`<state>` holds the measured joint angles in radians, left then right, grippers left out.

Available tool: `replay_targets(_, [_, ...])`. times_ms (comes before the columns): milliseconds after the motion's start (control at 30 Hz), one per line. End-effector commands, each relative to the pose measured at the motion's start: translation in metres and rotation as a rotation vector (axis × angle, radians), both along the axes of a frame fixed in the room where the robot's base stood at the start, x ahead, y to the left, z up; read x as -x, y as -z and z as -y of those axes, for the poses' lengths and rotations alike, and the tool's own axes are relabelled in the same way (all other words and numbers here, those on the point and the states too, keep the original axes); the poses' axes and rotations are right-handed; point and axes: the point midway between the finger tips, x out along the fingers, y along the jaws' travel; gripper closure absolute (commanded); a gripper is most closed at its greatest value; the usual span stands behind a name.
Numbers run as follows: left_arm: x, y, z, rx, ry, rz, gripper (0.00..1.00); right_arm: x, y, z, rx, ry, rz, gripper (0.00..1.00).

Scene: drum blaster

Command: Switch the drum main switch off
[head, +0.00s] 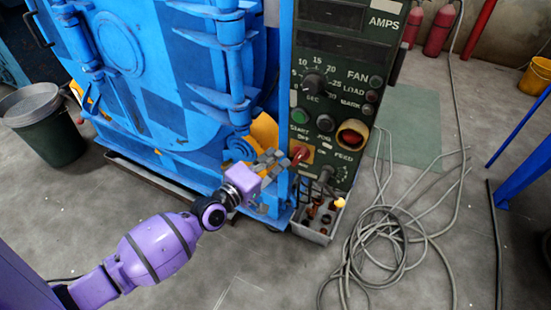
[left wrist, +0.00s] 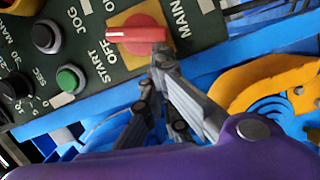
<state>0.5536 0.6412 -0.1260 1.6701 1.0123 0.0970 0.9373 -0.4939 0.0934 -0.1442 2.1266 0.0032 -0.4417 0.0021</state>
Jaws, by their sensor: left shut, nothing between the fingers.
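The drum main switch is a red rotary knob on a yellow-orange plate. It sits on the dark green control panel (head: 338,92), low on its left side, below the word START. The red main switch (head: 300,155) is partly covered by my gripper in the head view. In the left wrist view the switch (left wrist: 138,36) shows clearly, with OFF and MAIN lettered beside it. My left gripper (head: 282,159) is shut and empty. Its fingertips (left wrist: 160,54) are right by one end of the red handle; I cannot tell if they touch. My right gripper is not in view.
A green start button (head: 302,115), a black jog button (head: 325,123) and a large red-and-yellow button (head: 351,136) are close by. The blue drum machine (head: 130,50) stands left of the panel. Loose grey cables (head: 385,235) lie on the floor at right.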

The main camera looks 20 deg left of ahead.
Motion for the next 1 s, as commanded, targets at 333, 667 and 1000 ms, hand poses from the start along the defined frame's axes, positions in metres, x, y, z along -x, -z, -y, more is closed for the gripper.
replay_targets(333, [0.000, 0.004, 0.002, 0.052, 0.003, -0.004, 1.00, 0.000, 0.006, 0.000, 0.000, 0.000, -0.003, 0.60])
replay_targets(667, [0.000, 0.007, 0.002, 0.094, 0.002, -0.004, 1.00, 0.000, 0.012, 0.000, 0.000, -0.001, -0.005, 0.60])
replay_targets(1000, [0.000, 0.010, 0.003, 0.092, 0.002, -0.005, 1.00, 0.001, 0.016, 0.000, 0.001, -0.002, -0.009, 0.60])
